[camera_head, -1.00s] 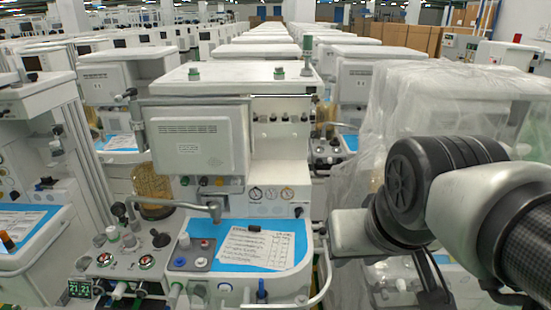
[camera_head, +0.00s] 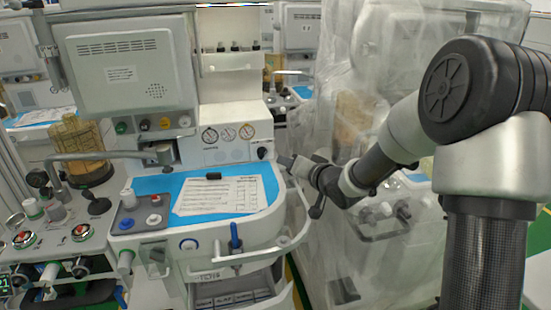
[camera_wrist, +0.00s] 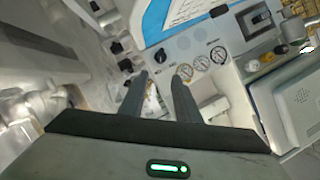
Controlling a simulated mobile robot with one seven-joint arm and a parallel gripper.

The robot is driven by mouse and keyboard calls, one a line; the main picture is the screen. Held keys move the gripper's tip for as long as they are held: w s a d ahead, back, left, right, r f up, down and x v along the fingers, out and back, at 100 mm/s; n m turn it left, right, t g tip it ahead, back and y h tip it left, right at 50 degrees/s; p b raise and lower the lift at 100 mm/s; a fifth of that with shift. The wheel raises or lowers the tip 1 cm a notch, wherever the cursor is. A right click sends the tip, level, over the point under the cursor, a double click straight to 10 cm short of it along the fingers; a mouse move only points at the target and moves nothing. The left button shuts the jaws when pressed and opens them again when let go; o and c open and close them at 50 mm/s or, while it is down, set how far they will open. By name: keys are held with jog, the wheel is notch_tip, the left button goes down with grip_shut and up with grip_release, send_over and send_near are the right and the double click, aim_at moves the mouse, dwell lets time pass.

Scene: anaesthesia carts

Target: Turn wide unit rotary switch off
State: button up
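The wide unit is the white anaesthesia machine with a large box on top (camera_head: 130,60) and a gauge panel. A black rotary knob (camera_head: 263,153) sits at the right end of that panel, right of three round gauges. In the wrist view a black knob (camera_wrist: 160,55) shows beside the gauges, just beyond the fingertips. Its pointer setting is too small to tell. My gripper (camera_wrist: 160,77) is open and empty, its two dark fingers apart on the knob's side of the gauges. In the head view my gripper (camera_head: 300,170) is just right of the panel, apart from the knob.
A blue-topped work surface (camera_head: 150,184) with a paper sheet (camera_head: 218,195) lies below the panel. A curved rail (camera_head: 285,243) edges it. A plastic-covered machine (camera_head: 385,255) stands close on the right. A metal swing arm (camera_head: 110,155) is at left.

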aim_at(264, 154)
jog(key=b+x, duration=0.2)
jog(key=x, duration=1.5)
jog(key=shift+w+a+b, duration=0.1)
jog(key=shift+b, duration=0.25)
grip_shut()
